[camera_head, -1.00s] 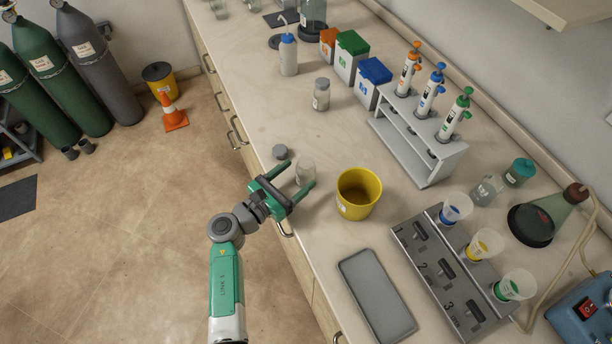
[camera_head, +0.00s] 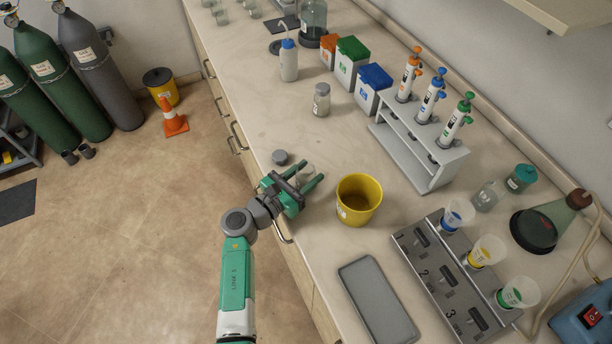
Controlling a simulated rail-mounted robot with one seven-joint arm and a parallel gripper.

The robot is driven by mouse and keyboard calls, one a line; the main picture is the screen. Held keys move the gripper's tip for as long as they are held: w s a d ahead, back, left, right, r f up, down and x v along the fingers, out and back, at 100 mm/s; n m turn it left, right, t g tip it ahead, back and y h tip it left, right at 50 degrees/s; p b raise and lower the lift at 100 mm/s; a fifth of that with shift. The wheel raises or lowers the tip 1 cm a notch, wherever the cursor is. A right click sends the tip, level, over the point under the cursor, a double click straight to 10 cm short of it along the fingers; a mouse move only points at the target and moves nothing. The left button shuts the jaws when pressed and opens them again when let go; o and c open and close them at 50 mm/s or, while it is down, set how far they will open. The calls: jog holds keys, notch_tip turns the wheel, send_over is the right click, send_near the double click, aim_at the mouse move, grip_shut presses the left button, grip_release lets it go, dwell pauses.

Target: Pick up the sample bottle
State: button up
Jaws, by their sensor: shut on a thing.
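A small clear glass bottle (camera_head: 306,170), its cap off, stands near the front edge of the bench. My gripper (camera_head: 305,182) is at the bottle with its green fingers closed around it; the fingers and wrist hide much of the glass. A grey cap (camera_head: 280,157) lies on the bench just beyond the bottle. A second bottle (camera_head: 321,100), capped and labelled, stands upright further back, apart from my gripper.
A yellow cup (camera_head: 358,200) stands close to the right of my gripper. A grey tray (camera_head: 377,299) lies nearer, with a numbered metal rack (camera_head: 440,275) beside it. A pipette stand (camera_head: 420,153) is at the right. The bench between the cap and the capped bottle is clear.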

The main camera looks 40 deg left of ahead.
aim_at(305, 167)
jog(key=r+p, duration=0.1)
jog(key=r, duration=0.2)
jog(key=shift+s+r+p, duration=0.2)
jog(key=shift+r+p, duration=0.15)
jog(key=s+r+p, duration=0.1)
jog(key=s+p, duration=0.1)
jog(key=s, duration=1.3)
jog(key=shift+s+a+p, duration=0.3)
jog(key=shift+s, duration=0.05)
dwell(0.4)
